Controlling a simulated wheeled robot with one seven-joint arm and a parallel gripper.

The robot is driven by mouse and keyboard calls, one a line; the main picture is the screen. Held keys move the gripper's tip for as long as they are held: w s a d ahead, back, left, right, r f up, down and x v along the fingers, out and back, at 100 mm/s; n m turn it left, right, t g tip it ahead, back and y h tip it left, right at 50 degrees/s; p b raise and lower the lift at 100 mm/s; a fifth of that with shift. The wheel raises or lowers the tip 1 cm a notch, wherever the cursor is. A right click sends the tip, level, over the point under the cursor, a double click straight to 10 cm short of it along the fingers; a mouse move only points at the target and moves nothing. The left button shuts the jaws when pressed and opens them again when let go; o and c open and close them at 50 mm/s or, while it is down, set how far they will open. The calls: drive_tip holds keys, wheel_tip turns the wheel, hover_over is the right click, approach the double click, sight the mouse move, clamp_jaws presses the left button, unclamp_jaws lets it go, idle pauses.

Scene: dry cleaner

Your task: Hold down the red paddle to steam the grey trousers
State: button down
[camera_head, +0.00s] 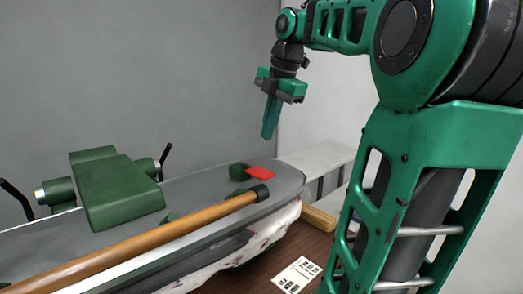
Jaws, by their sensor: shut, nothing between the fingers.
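The red paddle (261,173) is a small flat red plate. It sticks out from a dark green block (239,170) near the right end of the grey pressing board. My gripper (268,134) points down, shut and empty. In the picture it is just above the paddle and slightly right of it, with a visible gap between. A grey fabric (235,242) shows along the near side of the board, partly hidden. I cannot tell whether it is the grey trousers.
A long wooden bar (150,240) with a dark end crosses the board's front. A green machine block (112,190) stands at left. A white patterned cloth (270,237) hangs at the near edge. A printed card (297,273) and a wooden block (318,218) lie on the brown table.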

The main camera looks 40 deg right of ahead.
drive_tip(key=shift+w+v, duration=0.1)
drive_tip(key=shift+v, duration=0.5)
drive_tip(key=shift+w+v, duration=0.15)
drive_tip(key=shift+v, duration=0.5)
